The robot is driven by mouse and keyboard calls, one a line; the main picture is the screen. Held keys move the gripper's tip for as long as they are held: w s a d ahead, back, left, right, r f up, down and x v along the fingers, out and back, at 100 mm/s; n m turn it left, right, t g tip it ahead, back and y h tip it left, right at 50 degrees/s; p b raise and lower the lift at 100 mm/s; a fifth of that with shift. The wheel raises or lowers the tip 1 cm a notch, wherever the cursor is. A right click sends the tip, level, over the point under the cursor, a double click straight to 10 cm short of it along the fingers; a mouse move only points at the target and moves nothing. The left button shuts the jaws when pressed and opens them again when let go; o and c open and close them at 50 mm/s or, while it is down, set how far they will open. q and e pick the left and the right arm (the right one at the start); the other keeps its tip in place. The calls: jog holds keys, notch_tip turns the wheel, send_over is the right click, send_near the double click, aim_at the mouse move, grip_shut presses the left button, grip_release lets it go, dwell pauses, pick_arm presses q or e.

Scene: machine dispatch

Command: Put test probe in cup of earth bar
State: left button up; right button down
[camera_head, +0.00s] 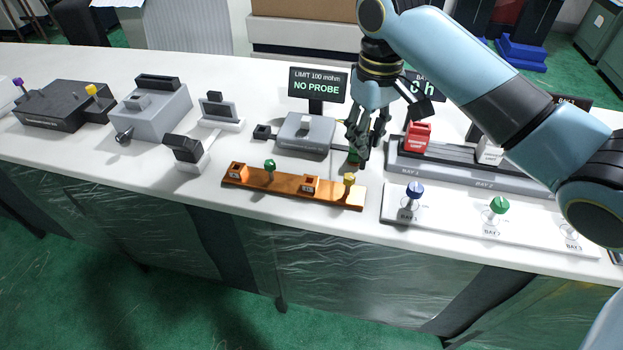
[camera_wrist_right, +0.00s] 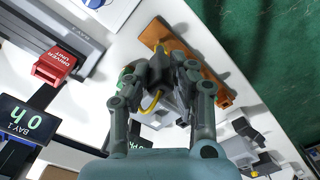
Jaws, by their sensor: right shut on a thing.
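My right gripper (camera_head: 363,150) is shut and hangs above the table, behind the right end of the earth bar. In the right wrist view its fingers (camera_wrist_right: 160,72) close around a dark thing, apparently the test probe, mostly hidden by the fingers. A yellow curved piece (camera_wrist_right: 152,103) and a green patch (camera_wrist_right: 125,74) show by the fingers. The earth bar (camera_head: 290,188) is a copper-coloured strip near the table's front edge. It carries orange blocks (camera_head: 311,184), a green-topped post (camera_head: 270,165) and a yellow-topped post (camera_head: 349,179). My left gripper is out of view.
A grey meter box (camera_head: 305,132) stands behind the bar, with a screen (camera_head: 317,83) reading "NO PROBE". A white plate (camera_head: 455,222) with coloured knobs lies to the right. A rail with a red unit (camera_head: 417,137) is behind it. Grey devices (camera_head: 152,112) stand left.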

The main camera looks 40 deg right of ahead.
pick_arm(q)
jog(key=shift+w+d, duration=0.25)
pick_arm(e)
jog(key=shift+w+a+f, duration=0.9)
jog(key=shift+w+f, duration=0.8)
jog(key=shift+f, duration=0.15)
jog(key=shift+w+a+f, duration=0.9)
jog(key=shift+w+f, duration=0.75)
jog(key=shift+f, duration=0.2)
jog(key=shift+w+a+f, duration=0.9)
jog(key=shift+w+f, duration=0.8)
jog(key=shift+f, duration=0.15)
jog(key=shift+f, duration=0.15)
jog(key=c, duration=1.1)
grip_release()
jog(key=shift+c, duration=0.2)
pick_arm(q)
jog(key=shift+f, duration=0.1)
